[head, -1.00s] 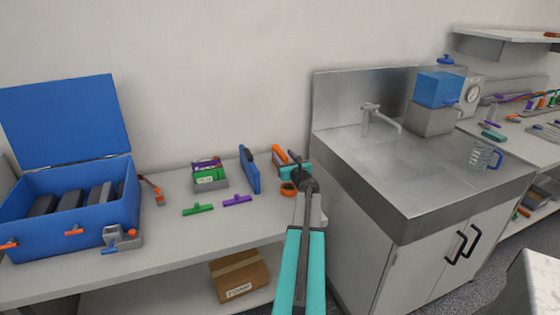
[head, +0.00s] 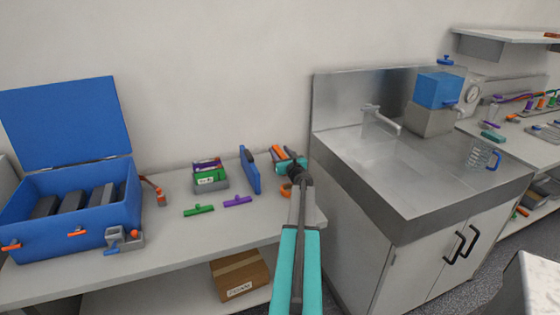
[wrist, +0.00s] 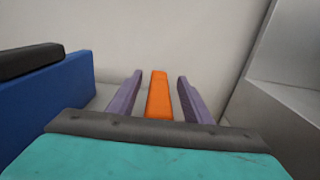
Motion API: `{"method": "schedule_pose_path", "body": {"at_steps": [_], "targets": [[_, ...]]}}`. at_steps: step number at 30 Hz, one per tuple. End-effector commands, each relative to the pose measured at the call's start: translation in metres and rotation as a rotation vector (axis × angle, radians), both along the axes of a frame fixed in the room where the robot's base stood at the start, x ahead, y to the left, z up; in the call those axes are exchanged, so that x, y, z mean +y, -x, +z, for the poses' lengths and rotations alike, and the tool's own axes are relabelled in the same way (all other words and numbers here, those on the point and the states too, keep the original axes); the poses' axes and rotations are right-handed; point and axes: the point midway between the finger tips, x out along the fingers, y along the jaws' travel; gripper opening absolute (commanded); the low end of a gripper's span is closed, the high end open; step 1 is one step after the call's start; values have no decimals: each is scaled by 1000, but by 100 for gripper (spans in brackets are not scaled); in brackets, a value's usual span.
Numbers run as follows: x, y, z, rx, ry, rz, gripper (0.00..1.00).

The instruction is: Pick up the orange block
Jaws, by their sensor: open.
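The orange block (wrist: 158,96) is a long upright piece near the wall. In the wrist view it stands between my two purple-grey fingers, with a gap on each side. In the head view the orange block (head: 278,154) shows only in part, at the back right of the bench, behind my wrist. My gripper (wrist: 158,100) is open and holds nothing. My fingers are hidden by my teal wrist in the head view.
A blue panel with a black top (head: 249,170) stands just left of my gripper. The metal sink unit (head: 420,215) is close on the right. Green (head: 199,210) and purple (head: 238,201) pieces lie in front. An open blue case (head: 45,225) sits at the left.

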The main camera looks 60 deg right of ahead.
Motion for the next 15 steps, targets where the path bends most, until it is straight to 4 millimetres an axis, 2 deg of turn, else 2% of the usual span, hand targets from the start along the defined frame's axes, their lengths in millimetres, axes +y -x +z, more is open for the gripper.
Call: {"method": "schedule_pose_path", "body": {"at_steps": [14, 15], "targets": [[0, 0, 0, 0, 0, 0, 45], [0, 0, 0, 0, 0, 0, 42]]}}
